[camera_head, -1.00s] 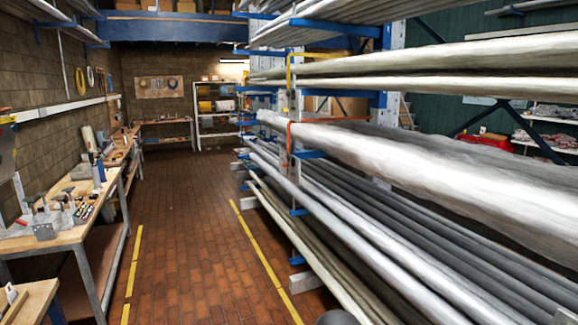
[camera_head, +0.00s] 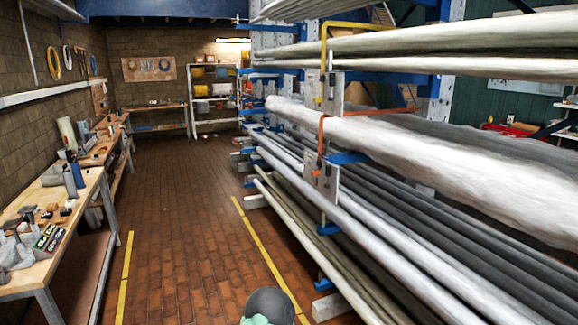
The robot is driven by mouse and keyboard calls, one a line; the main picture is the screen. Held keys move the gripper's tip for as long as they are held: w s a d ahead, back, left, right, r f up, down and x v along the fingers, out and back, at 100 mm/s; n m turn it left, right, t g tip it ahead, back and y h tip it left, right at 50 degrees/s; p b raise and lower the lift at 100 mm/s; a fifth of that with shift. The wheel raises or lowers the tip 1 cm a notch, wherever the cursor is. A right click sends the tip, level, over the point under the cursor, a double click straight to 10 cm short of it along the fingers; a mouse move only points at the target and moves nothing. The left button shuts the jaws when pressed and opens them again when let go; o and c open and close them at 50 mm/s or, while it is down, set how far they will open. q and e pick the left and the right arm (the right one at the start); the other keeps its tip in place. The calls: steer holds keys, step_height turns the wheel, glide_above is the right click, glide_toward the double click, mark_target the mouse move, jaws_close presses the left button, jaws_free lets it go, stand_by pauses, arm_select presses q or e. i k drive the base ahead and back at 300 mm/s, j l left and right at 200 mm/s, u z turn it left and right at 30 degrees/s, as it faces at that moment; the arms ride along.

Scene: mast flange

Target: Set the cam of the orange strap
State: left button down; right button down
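The orange strap (camera_head: 322,132) runs over the near side of a long, pale wrapped bundle (camera_head: 400,145) on the rack at the right. A thin orange line continues across the bundle's top toward the right. The strap's lower end hangs in front of a grey metal upright (camera_head: 327,182) below the bundle. The cam is too small to make out, and I cannot tell its position. Neither of my grippers is in view.
The rack's long bars (camera_head: 430,250) jut out along the right. A workbench (camera_head: 60,195) with tools lines the left wall. The brick floor (camera_head: 185,225) between is clear, except a dark grey rounded shape (camera_head: 270,303) with pale green at the bottom edge, which I cannot identify.

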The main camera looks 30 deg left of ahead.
mark_target(328, 167)
steer(key=i+j+u, duration=0.1)
steer(key=i+j, duration=0.15)
steer(key=j, duration=0.25)
steer(key=i+j+u, duration=0.1)
steer(key=i+j, duration=0.15)
steer(key=j, duration=0.2)
steer(key=i+j+u, duration=0.1)
steer(key=i+j, duration=0.15)
steer(key=j, duration=0.2)
steer(key=i+j+u, duration=0.15)
steer(key=j, duration=0.25)
steer(key=i, duration=0.1)
